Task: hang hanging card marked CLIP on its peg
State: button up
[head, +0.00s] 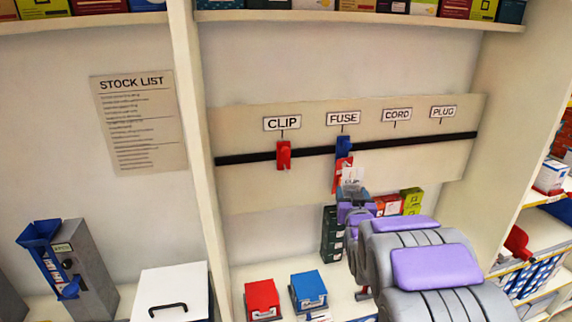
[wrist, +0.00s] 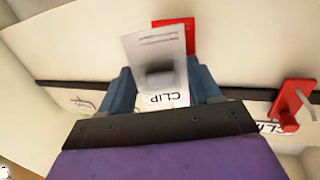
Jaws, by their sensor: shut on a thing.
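My gripper (head: 352,188) is shut on a pale card (head: 352,175), up in front of the rail below the FUSE label. In the wrist view the card (wrist: 158,48) stands between the blue fingers (wrist: 165,85), with an upside-down CLIP marking beside its lower part. A red piece (wrist: 178,35) shows behind it; I cannot tell whether it belongs to the card. The red CLIP peg (head: 283,155) is on the black rail under the CLIP label (head: 282,123), left of my gripper and apart from it. It also shows at the right of the wrist view (wrist: 291,105).
The blue FUSE peg (head: 343,147) is just above the card. CORD (head: 397,115) and PLUG (head: 443,112) labels are further right. Red (head: 262,298) and blue (head: 309,290) boxes stand on the shelf below. The rail between the CLIP and FUSE pegs is clear.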

jog(key=shift+s+d, duration=0.1)
jog(key=shift+a+r, duration=0.1)
jog(key=shift+a, duration=0.5)
jog(key=s+a+r+n+g+y+p, duration=0.2)
jog(key=s+a+n+g+y+p, duration=0.3)
jog(key=s+a+y, duration=0.7)
jog(key=w+a+t+h, duration=0.1)
jog(key=w+a, duration=0.1)
jog(key=w, duration=0.4)
jog(key=w+a+f+n+t+h, duration=0.1)
jog(key=w+a, duration=0.2)
jog(key=w, duration=0.2)
jog(key=shift+w+f+h, duration=0.25)
jog(key=shift+w+h, duration=0.05)
jog(key=shift+w, duration=0.1)
dwell(0.6)
